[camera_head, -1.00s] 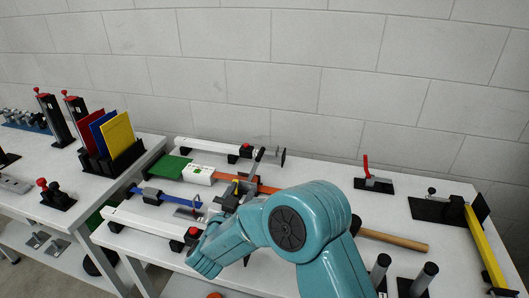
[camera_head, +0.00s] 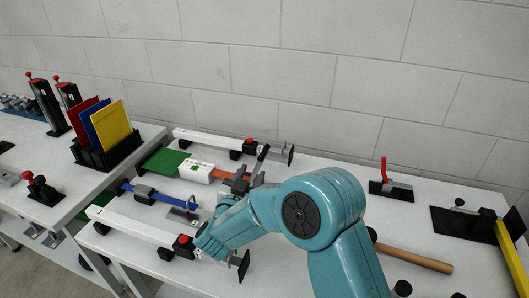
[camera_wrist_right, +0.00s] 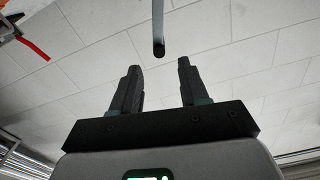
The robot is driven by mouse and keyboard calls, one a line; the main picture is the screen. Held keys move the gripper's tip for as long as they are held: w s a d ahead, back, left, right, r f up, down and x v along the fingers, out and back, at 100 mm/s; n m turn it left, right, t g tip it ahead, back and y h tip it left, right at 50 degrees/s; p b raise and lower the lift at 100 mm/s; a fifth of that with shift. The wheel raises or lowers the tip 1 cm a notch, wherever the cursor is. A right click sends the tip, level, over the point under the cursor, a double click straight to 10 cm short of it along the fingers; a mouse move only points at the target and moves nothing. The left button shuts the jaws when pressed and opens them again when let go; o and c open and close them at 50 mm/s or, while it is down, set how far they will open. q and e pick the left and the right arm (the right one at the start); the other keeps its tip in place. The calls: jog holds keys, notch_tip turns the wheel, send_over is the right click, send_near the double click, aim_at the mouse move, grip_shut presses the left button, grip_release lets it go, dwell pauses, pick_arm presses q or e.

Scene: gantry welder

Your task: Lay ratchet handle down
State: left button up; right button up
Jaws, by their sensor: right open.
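The ratchet handle (camera_head: 263,152) is a slim bar with a dark grip at the far end of the clamp rig, standing up and slightly tilted. In the right wrist view its black tip (camera_wrist_right: 159,50) shows beyond the gap between my fingers, apart from both. My right gripper (camera_wrist_right: 159,65) is open and empty, its two dark fingers spread. In the head view my teal forearm reaches left over the rig and hides most of this gripper. The base of the handle is partly hidden too. My left gripper is not in view.
Two white rails with red-knobbed stops (camera_head: 183,240) flank a blue bar clamp (camera_head: 150,195) and a green plate (camera_head: 166,160). A red-levered toggle clamp (camera_head: 384,170) stands to the right. A wooden-handled tool (camera_head: 412,258) lies nearer. The table between these is bare.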

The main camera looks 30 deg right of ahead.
aim_at(264, 151)
jog(key=p+x, duration=0.1)
jog(key=x, duration=0.9)
jog(key=shift+d+p, duration=0.25)
jog(key=shift+p, duration=0.1)
jog(key=shift+w, duration=0.1)
jog(key=shift+c, duration=0.2)
grip_shut()
